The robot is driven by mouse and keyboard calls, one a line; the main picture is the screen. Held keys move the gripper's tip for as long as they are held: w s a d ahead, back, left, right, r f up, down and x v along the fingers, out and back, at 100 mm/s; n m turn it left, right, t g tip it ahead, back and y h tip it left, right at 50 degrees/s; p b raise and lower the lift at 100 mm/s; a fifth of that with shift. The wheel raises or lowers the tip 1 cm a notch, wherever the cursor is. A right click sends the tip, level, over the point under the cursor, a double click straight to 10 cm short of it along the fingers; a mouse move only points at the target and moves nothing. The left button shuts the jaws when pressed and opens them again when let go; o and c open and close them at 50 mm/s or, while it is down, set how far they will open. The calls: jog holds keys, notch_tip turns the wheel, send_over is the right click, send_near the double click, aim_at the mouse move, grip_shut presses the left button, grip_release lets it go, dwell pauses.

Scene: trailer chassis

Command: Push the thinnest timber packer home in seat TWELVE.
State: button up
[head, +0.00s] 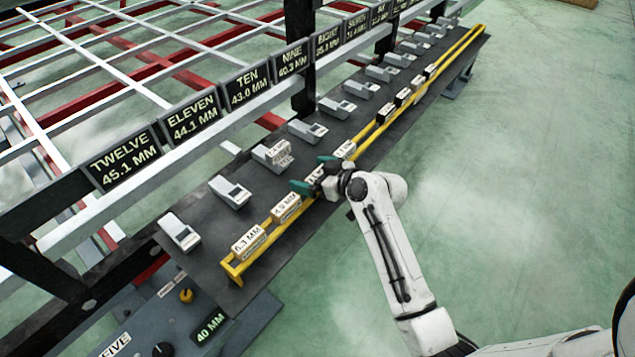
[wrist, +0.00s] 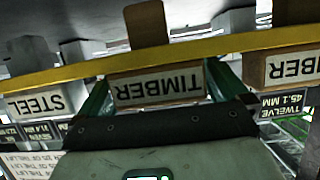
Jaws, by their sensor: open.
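My gripper (head: 318,180) is over the yellow-railed rack, its green fingers open around a timber packer. In the wrist view this packer (wrist: 158,86), with an upside-down TIMBER label, sits between the open fingers; I cannot tell whether they touch it. Its thickness is unreadable in the head view. Two other timber packers stand nearer the rack's near end: one marked 6.3 MM (head: 248,241) and one (head: 286,206) with a number I cannot read surely. The sign TWELVE 45.1 MM (head: 122,161) stands at the left, and the nearest grey seat (head: 181,232) lies below it, appearing empty.
The yellow rack rail (head: 232,270) runs along the dark bench. Another light packer (head: 345,150) and several black ones (head: 386,113) stand farther along it; a STEEL packer (wrist: 36,102) shows left in the wrist view. Grey seats (head: 230,191) line the bench. Green floor is open at right.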

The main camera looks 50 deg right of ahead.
jog(key=shift+c, duration=0.4)
jog(key=c, duration=0.8)
